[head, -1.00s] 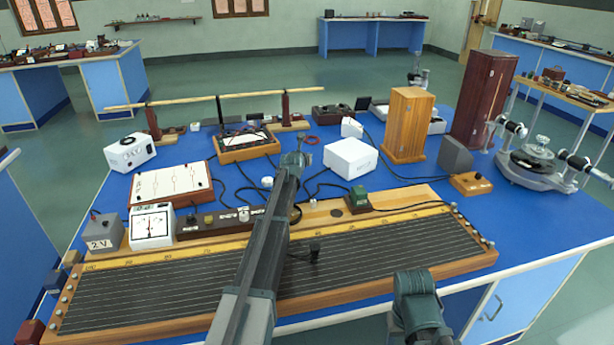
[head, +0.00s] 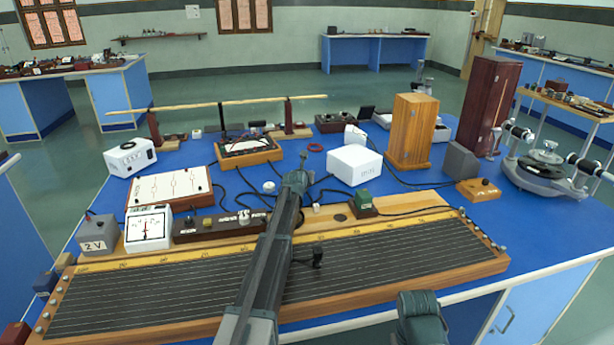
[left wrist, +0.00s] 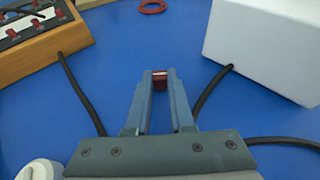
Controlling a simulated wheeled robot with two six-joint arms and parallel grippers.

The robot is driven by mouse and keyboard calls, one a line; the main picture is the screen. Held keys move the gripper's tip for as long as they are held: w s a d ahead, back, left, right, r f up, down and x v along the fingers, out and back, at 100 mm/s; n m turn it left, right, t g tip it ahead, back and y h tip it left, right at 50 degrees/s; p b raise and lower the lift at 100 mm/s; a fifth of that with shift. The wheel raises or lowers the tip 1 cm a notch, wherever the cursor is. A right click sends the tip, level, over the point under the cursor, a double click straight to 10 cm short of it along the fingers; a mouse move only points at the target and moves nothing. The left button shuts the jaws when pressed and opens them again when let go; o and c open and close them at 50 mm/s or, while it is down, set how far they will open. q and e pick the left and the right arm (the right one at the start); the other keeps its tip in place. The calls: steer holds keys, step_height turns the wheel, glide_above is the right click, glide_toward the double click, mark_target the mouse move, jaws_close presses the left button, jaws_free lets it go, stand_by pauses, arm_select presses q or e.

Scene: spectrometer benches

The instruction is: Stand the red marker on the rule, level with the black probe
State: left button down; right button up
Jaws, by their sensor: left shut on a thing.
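My left gripper (left wrist: 160,95) is shut on the small dark red marker (left wrist: 160,81), which sits between its fingertips over the blue bench top. In the head view my left gripper (head: 302,163) is behind the wire board, near the white box; the marker cannot be made out there. The black probe (head: 317,258) stands on the wired board, just right of my left arm. The rule (head: 372,224) is the pale yellow numbered strip along the board's far edge. My left arm crosses and hides part of it.
The white box (head: 355,166) stands close right of the left gripper and also shows in the left wrist view (left wrist: 266,45). A red ring (head: 315,147) lies beyond. A green-topped block (head: 363,203) stands behind the rule. Black cables run across the bench between them.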

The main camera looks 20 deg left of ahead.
arm_select(q)
steer(key=c, duration=0.8)
jaws_free()
steer(key=shift+f, duration=0.1)
